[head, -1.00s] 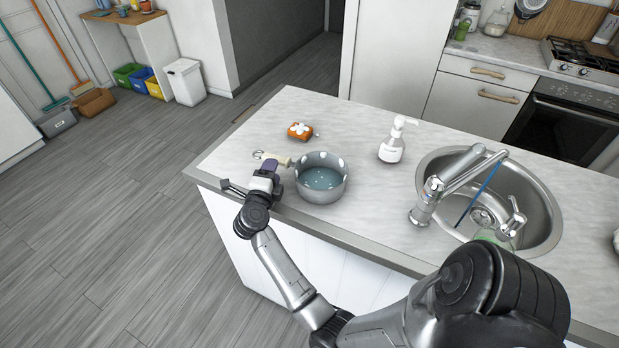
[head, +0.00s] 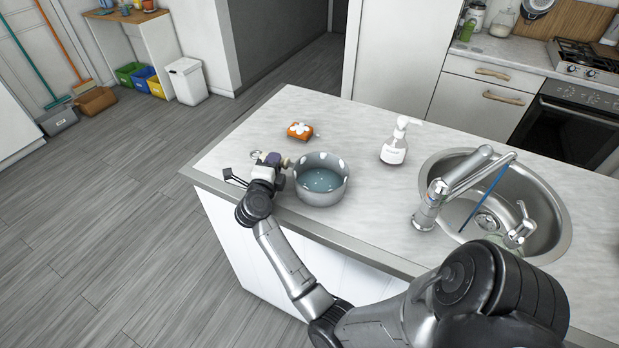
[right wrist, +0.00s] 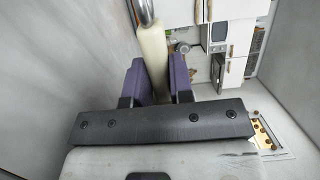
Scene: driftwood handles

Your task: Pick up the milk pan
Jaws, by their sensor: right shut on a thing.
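The milk pan (head: 321,186) is a grey pot with white spots and bluish liquid-like contents inside. It stands upright on the island counter near its front left edge. Its cream handle points left in the head view and also shows in the right wrist view (right wrist: 154,55). My right gripper (head: 271,160) is shut on the handle, with its purple finger pads on either side of it in the right wrist view (right wrist: 157,82). In the head view the gripper hides much of the handle. My left gripper is not in view.
An orange sponge (head: 300,131) lies behind the pan. A white pump bottle (head: 394,143) stands to the pan's right. Further right is the sink (head: 545,215) with its tall tap (head: 432,205). The counter (head: 350,115) between sponge and bottle is clear.

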